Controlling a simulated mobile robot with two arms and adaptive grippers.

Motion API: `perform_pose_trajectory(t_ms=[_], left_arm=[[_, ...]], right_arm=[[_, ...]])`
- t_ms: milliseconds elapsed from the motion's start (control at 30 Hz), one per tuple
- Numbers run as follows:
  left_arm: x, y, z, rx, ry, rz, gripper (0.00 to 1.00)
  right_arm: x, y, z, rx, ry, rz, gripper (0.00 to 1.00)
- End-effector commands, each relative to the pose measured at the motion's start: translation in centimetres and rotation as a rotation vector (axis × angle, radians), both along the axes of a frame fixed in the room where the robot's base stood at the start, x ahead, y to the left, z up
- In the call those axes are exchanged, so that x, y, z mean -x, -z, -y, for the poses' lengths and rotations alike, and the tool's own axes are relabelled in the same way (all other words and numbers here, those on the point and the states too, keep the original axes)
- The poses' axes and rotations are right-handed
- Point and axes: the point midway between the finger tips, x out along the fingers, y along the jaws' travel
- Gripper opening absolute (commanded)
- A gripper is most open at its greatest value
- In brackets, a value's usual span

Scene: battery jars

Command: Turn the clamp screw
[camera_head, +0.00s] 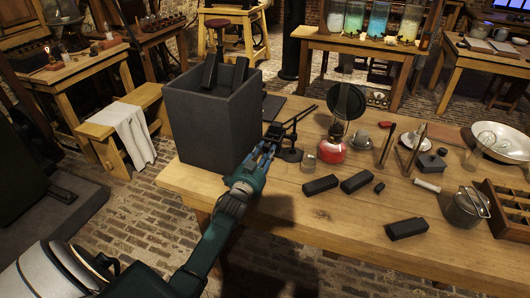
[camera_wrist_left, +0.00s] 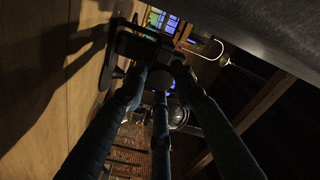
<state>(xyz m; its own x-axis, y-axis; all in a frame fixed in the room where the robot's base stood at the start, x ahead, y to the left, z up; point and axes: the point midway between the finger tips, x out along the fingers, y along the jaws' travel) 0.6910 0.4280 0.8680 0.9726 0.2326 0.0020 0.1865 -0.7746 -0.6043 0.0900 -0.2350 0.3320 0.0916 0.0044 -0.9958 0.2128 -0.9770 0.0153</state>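A dark clamp (camera_head: 298,119) on a small stand with a round base (camera_head: 289,155) is on the wooden table, just right of a large dark box. My left gripper (camera_head: 270,145) reaches the near-left end of the clamp. In the left wrist view its two dark fingers (camera_wrist_left: 168,78) converge on dark clamp parts (camera_wrist_left: 140,45). A small round end (camera_wrist_left: 160,83) shows between the fingers; I cannot tell if it is the clamp screw. The picture is too dark to show whether the fingers grip or only surround it. My right gripper is in neither view.
The tall dark box (camera_head: 205,125) stands close left of the gripper.

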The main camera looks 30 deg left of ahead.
Motion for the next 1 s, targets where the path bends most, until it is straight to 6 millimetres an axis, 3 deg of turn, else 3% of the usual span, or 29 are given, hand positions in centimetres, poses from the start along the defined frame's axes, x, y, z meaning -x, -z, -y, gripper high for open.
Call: perform_pose_trajectory(t_ms=[467, 500, 600, 867, 1000], left_arm=[[0.1, 0.2, -0.1, 0.118, -0.002, 0.023, 0.01], [0.1, 0.2, -0.1, 0.118, -0.003, 0.023, 0.30], [0.1, 0.2, -0.1, 0.117, -0.002, 0.023, 0.45], [0.1, 0.1, 0.0, 0.116, -0.002, 0.025, 0.45], [1.1, 0.3, 0.2, 0.117, -0.001, 0.024, 0.45]], right_arm=[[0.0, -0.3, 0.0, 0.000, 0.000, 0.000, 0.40], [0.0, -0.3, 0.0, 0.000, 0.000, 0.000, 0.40], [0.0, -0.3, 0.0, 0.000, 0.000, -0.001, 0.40], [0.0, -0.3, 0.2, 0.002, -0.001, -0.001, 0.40], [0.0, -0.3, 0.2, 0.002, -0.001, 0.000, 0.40]])
